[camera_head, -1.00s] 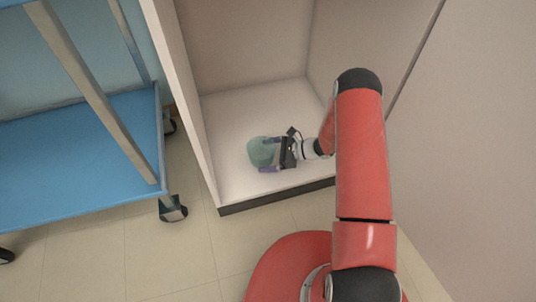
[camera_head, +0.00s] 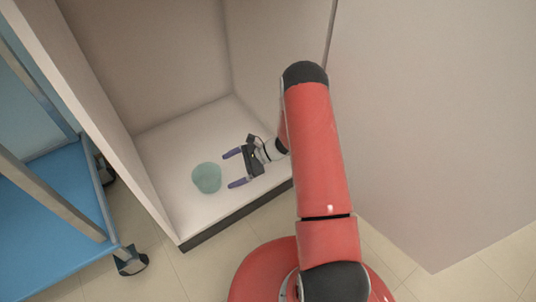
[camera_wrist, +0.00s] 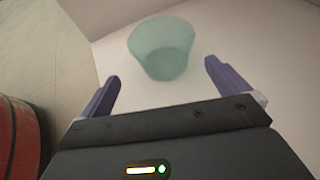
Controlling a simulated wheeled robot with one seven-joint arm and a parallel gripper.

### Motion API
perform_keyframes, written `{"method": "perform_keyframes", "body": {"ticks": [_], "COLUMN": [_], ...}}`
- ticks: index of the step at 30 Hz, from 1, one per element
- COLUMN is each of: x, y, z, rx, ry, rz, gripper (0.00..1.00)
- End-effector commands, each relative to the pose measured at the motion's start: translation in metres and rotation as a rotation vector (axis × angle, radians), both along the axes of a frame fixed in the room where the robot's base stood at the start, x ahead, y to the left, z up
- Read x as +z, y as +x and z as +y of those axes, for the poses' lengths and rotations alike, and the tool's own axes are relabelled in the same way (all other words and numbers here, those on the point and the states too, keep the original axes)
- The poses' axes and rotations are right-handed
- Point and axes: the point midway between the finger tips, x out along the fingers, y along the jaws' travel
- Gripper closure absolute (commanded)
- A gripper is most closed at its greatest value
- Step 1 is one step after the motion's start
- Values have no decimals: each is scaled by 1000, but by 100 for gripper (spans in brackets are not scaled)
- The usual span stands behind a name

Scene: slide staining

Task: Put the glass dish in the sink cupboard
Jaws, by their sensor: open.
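The glass dish (camera_head: 206,178) is a small greenish translucent cup. It stands upright on the white floor of the open sink cupboard (camera_head: 172,212), near its front. My gripper (camera_head: 231,168) is open and empty inside the cupboard, to the right of the dish. Its purple fingertips point at the dish and are apart from it. In the wrist view the dish (camera_wrist: 162,48) is ahead of and beyond the two spread fingers (camera_wrist: 160,78), with a gap between.
A blue wheeled cart (camera_head: 55,215) stands on the left, outside the cupboard's left side wall (camera_head: 110,125). A large pale panel (camera_head: 430,120) is on the right. Tiled floor (camera_head: 210,265) lies in front of the cupboard. The cupboard floor behind the dish is clear.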

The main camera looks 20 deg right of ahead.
Motion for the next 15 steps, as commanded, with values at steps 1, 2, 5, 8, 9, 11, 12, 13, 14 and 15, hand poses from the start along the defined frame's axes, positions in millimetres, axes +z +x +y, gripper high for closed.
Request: {"method": "perform_keyframes", "body": {"ticks": [1, 2, 5, 8, 9, 11, 12, 13, 14, 15], "x": [21, 34, 85, 134, 152, 179, 195, 207, 219, 233], "y": [2, 1, -8, -24, -33, -46, -55, -62, -70, -80], "z": [1, 2, 4, 4, 4, 3, 2, 0, -1, -3], "rx": [37, 65, 185, 312, 363, 435, 481, 516, 551, 595], "ry": [-23, -41, -118, -208, -248, -307, -347, -379, -411, -453], "rz": [-39, -65, -167, -275, -318, -384, -427, -460, -492, -537], "gripper": [0, 0, 0, 0, 0, 0, 0, 0, 0, 0]}}
